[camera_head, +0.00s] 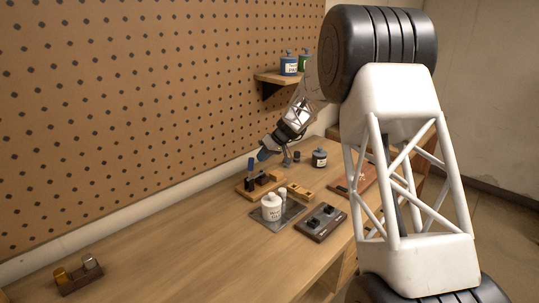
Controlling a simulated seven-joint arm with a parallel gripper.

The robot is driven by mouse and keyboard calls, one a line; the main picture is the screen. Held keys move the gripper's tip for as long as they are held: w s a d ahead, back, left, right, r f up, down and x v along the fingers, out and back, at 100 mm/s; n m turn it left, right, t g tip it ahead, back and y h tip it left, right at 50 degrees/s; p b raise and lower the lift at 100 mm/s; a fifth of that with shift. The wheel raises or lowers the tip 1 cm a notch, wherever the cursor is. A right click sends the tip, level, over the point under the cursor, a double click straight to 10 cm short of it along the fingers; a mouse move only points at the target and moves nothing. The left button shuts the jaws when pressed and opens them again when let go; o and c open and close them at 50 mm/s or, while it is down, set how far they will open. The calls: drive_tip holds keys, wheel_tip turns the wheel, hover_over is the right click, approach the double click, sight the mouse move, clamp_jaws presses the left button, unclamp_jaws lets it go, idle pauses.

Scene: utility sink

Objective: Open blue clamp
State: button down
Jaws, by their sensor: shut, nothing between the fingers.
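An upright blue handle (251,165), apparently the blue clamp's, stands on a wooden base (250,190) with dark blocks, near the middle of the bench. My gripper (266,151) reaches down from the upper right and is shut, with nothing visible held. A blue piece shows at its tip, just above and right of the upright handle; I cannot tell whether it is a fingertip or something behind it. The gripper appears apart from the handle. The clamp's jaw is too small to make out.
A small rack (79,276) is front left. The pegboard (130,110) stands behind. The left bench is mostly clear.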

drive_tip(key=shift+s+a+r, duration=0.1)
drive_tip(key=shift+s+a, duration=0.25)
drive_tip(key=shift+a, duration=0.15)
drive_tip(key=shift+s+a+r+t+h, duration=0.2)
drive_tip(key=shift+s+a+t+h, duration=0.1)
drive_tip(key=shift+a+h, duration=0.1)
idle(0.5)
drive_tip(key=s+a+t+h, duration=0.1)
drive_tip(key=s+a+n+t+h, duration=0.1)
drive_tip(key=shift+s+a+r+t+h, duration=0.3)
drive_tip(key=shift+s+a+r+h, duration=0.05)
drive_tip(key=shift+s+r+h, duration=0.05)
drive_tip(key=shift+s+a+f+n+t+h, duration=0.25)
drive_tip(key=shift+s+a+n+t+h, duration=0.45)
drive_tip(key=shift+s+a+t+h, duration=0.35)
drive_tip(key=shift+s+a+t, duration=0.1)
drive_tip(key=shift+t, duration=0.15)
drive_tip(key=shift+s+a+f, duration=0.2)
drive_tip(key=shift+s, duration=0.05)
